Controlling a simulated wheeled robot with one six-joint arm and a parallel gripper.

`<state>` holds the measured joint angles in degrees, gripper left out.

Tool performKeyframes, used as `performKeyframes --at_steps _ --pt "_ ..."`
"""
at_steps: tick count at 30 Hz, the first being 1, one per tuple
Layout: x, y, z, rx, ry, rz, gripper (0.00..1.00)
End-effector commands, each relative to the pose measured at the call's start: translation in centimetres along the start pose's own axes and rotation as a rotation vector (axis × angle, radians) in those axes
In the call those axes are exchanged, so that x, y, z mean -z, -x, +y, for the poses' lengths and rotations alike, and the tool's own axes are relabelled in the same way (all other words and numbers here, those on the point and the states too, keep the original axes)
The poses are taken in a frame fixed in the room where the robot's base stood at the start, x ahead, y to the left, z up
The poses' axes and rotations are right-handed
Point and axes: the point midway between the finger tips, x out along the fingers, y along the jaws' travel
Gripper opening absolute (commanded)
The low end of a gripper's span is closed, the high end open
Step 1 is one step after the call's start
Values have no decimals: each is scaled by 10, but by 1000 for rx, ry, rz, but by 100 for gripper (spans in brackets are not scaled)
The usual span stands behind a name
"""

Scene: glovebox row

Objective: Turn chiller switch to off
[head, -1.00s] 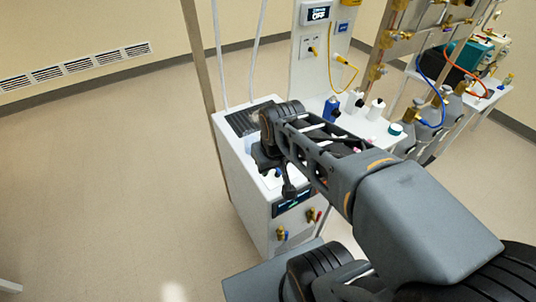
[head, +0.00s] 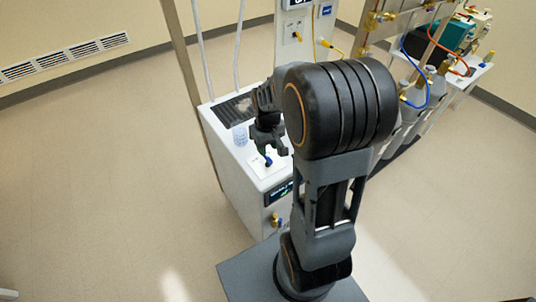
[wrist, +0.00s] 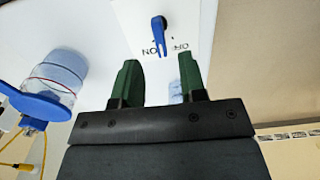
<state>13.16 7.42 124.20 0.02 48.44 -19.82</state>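The white chiller (head: 232,170) stands in the middle of the head view. Its blue switch (head: 267,161) is on a white plate on top, just below my gripper (head: 268,145). In the wrist view the switch (wrist: 159,30) is a blue lever ahead of and between the fingertips, apart from them. ON and OFF labels (wrist: 166,48) show upside down on its plate; I cannot tell for sure which one the lever marks. My gripper (wrist: 158,72) has two green fingers spread apart with nothing held between them.
A clear bluish cup (head: 240,135) stands on the chiller top near the switch, beside a dark vent grille (head: 232,111). A post (head: 183,75) and white hoses (head: 238,50) rise behind. Bottles (head: 415,90) and brass piping stand at right. Floor at left is clear.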

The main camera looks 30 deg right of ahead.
Motion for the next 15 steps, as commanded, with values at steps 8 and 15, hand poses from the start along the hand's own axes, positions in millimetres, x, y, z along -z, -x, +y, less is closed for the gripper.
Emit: performKeyframes --at_steps 8,15 --pt "0 -37 0 1 -1 -1 38" --pt "0 -48 0 0 -1 1 38"
